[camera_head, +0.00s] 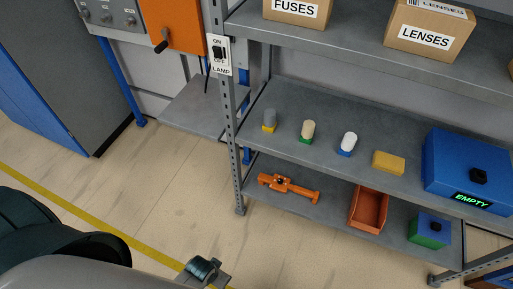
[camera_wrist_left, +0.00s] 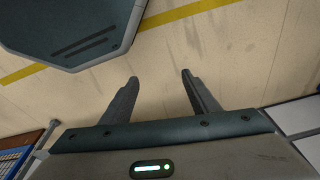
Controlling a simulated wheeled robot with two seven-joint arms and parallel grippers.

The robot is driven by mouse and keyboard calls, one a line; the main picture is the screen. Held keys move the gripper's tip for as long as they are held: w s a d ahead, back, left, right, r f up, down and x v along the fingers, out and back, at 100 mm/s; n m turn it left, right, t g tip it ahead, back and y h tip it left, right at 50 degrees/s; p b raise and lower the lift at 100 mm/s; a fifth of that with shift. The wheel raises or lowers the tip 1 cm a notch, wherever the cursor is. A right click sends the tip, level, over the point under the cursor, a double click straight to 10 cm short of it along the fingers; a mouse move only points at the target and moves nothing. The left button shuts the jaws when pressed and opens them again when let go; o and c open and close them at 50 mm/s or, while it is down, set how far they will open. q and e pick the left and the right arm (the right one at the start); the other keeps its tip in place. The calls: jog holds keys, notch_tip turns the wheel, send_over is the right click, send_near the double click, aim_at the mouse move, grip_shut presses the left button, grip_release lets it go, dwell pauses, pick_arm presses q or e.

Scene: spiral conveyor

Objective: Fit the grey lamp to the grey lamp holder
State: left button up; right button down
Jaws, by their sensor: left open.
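A small upright piece with a grey rounded top and a yellow base (camera_head: 269,119) stands at the left end of the middle shelf; it looks like the grey lamp. No grey lamp holder can be made out for sure. My left gripper (camera_wrist_left: 160,76) is open and empty above the bare floor in the left wrist view, its two fingers apart. In the head view part of my left arm shows at the bottom, well below and apart from the shelf. My right gripper is not in view.
Beside it on the middle shelf (camera_head: 330,108) stand a beige-and-green piece (camera_head: 307,131), a white-and-blue piece (camera_head: 347,144), a yellow block (camera_head: 388,162) and a blue "EMPTY" box (camera_head: 468,168). Below lie an orange tool (camera_head: 289,187) and bin (camera_head: 368,208). A LAMP switch (camera_head: 218,54) is on the post.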

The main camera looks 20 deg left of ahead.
pick_arm(q)
jog(key=w+d+r+t, duration=0.1)
jog(key=w+r, duration=0.3)
jog(key=r, duration=0.5)
jog(key=w+r, duration=0.3)
jog(key=r, duration=0.6)
notch_tip(320, 180, up, 27)
jog(key=n+t+p, duration=0.1)
jog(key=n, duration=0.1)
send_over(269, 114)
jog(key=s, duration=0.6)
jog(key=shift+a, duration=0.1)
jog(key=shift+w+f, duration=0.1)
jog(key=p+x, duration=0.2)
jog(key=x, duration=1.3)
jog(key=shift+w+f+p, duration=0.15)
jog(key=shift+f+p, duration=0.05)
jog(key=shift+p, duration=0.15)
jog(key=shift+x, duration=0.8)
